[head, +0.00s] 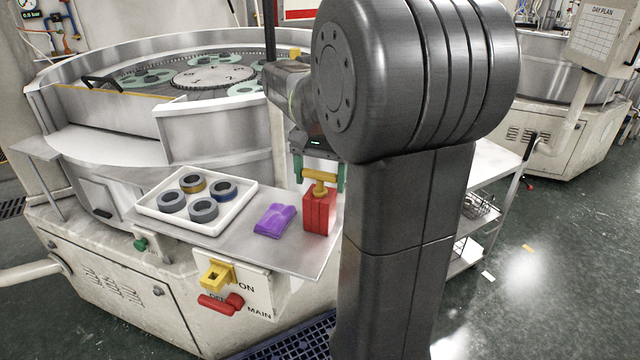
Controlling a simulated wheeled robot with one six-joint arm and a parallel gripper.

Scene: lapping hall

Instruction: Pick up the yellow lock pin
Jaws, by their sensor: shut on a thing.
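The yellow lock pin (319,188) has a T-shaped handle and shows at the top of a red block (319,213) on the metal shelf. Its lower end is hidden, and I cannot tell how deep it sits in the block. My gripper (320,174) points down right above the red block. Its green fingers are on either side of the pin's handle and shut on it.
On the shelf (270,256), a white tray (228,221) holds several rings, and a purple cloth (275,220) lies beside the red block. Below the shelf edge are a yellow switch part (216,274) and a red handle (222,304). The round lapping machine (215,135) stands behind.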

